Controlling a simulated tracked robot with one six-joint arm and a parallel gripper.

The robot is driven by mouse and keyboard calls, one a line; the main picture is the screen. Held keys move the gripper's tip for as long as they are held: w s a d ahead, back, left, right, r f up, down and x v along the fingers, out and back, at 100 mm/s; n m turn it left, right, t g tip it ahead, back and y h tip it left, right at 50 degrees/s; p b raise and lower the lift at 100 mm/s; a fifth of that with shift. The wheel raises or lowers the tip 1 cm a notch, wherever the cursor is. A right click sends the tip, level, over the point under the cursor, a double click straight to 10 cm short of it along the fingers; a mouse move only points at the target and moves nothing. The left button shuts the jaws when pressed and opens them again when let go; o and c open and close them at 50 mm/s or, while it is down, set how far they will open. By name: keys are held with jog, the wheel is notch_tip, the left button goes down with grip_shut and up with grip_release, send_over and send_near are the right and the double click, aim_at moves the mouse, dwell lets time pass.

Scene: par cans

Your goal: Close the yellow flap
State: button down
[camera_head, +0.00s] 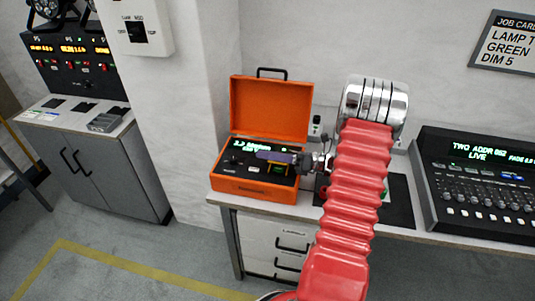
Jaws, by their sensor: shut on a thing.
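An orange case (272,105) stands open on the bench, its lid upright at the back. Its dark panel has a lit green display (255,144). A small yellow piece (279,171), which looks like the yellow flap, shows over the right part of the panel. My gripper (276,162) reaches in from the right, low over the panel, with a purple-grey bar along its upper side. It appears shut on the yellow piece. The jaws are small here and hide part of the piece, so its hinge and exact angle cannot be made out.
My red bellows arm rises in front of the bench (228,200). A black lighting console (475,180) stands on the right and a dark mat (398,205) lies behind my arm. A white wall column (185,90) stands left of the case. The floor at left is clear.

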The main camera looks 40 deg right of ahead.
jog(key=shift+s+a+f+n, duration=0.2)
jog(key=shift+f+n, duration=0.05)
jog(key=shift+n, duration=0.45)
jog(key=shift+s+a+f+n, duration=0.15)
jog(key=shift+a+f+n, duration=0.1)
jog(key=shift+n, duration=0.45)
jog(key=c, duration=1.6)
grip_release()
jog(key=shift+s+d, duration=0.1)
jog(key=v, duration=1.3)
jog(key=shift+s+d, duration=0.15)
jog(key=shift+s, duration=0.1)
